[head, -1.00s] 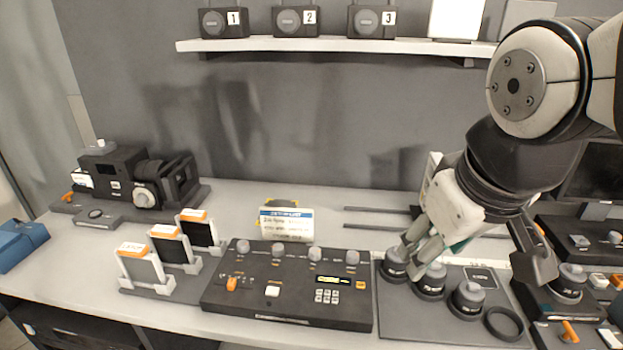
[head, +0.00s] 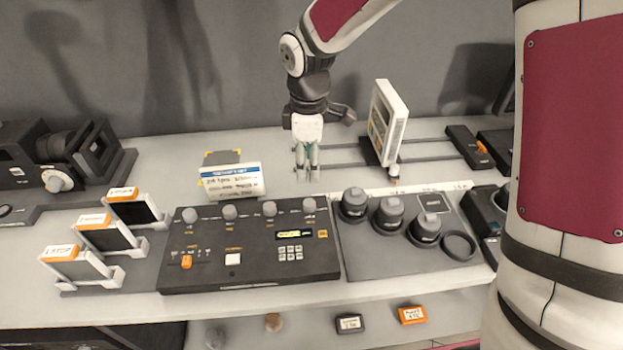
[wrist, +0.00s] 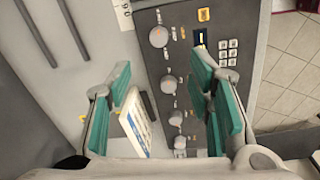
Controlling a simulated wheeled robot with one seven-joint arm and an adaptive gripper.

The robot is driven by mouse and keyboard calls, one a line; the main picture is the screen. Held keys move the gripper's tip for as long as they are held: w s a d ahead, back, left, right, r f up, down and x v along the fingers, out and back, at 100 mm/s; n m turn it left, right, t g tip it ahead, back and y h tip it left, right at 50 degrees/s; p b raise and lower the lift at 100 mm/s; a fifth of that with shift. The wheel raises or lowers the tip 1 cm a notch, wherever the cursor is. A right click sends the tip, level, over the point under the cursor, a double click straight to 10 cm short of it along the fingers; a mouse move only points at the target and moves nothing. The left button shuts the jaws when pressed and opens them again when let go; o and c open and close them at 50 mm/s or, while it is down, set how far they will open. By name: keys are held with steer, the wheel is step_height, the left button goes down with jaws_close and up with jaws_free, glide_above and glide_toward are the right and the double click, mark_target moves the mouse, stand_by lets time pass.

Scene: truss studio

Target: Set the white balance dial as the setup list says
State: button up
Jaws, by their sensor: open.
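The black control panel (head: 250,274) lies on the bench with a row of grey dials along its back edge. The dials include the leftmost (head: 190,214) and the rightmost (head: 309,205). Their labels are too small to read, so I cannot tell which is white balance. The setup list card (head: 232,181), white with a blue header, stands behind the panel; its text is not legible. My gripper (head: 307,177) is open and empty, pointing down above the bench just behind the rightmost dial. In the wrist view, the dial row (wrist: 168,84) shows between and beyond the open fingers.
Right of the panel is a mat with lenses (head: 389,213) and a black ring (head: 459,246). A white upright device (head: 386,122) stands on rails behind. Orange-labelled filter frames (head: 85,240) stand to the left.

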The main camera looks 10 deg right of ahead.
mark_target(310, 203)
steer(key=f, duration=0.4)
steer(key=f+p, duration=0.1)
steer(key=f, duration=0.4)
steer(key=w+f, duration=0.1)
steer(key=f, duration=0.4)
steer(key=shift+p, duration=0.3)
jaws_close()
